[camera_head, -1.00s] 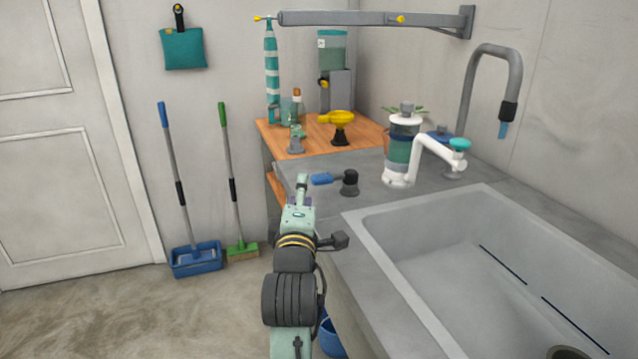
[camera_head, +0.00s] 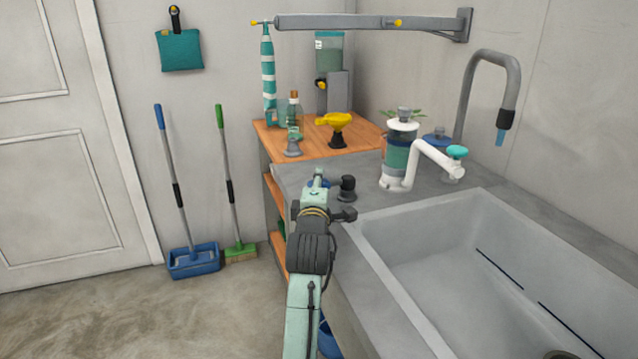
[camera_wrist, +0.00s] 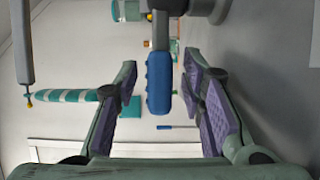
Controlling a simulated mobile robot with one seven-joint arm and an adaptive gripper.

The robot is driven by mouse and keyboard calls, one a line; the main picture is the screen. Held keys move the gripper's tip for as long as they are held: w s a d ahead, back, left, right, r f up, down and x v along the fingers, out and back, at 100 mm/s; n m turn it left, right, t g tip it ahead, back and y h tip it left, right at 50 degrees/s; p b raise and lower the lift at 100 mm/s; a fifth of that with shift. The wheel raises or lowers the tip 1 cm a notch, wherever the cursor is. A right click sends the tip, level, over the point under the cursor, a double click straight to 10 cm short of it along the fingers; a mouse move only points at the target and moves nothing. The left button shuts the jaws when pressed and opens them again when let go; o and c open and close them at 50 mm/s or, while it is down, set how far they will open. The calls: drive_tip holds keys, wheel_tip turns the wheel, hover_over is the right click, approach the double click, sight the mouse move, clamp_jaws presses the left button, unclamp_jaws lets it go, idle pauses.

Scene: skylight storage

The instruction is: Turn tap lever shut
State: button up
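The tap lever is a blue grip (camera_wrist: 159,85) on a grey stem, and its dark round base (camera_head: 347,188) stands on the counter's near-left part. In the head view only a little blue of the lever shows, as my gripper (camera_head: 318,182) covers most of it. In the wrist view the lever lies between the two purple-padded fingers of my gripper (camera_wrist: 161,72). The fingers are wide open, with a visible gap on each side of the blue grip.
The grey sink (camera_head: 450,250) takes up the right. A white dispenser-like pipe (camera_head: 400,165) stands behind it, and a yellow-topped item (camera_head: 336,122) is on the wooden shelf (camera_head: 320,148). A blue dustpan (camera_head: 194,261) and green broom (camera_head: 240,252) lean at the left wall.

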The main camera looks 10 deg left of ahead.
clamp_jaws()
idle(0.5)
idle(0.4)
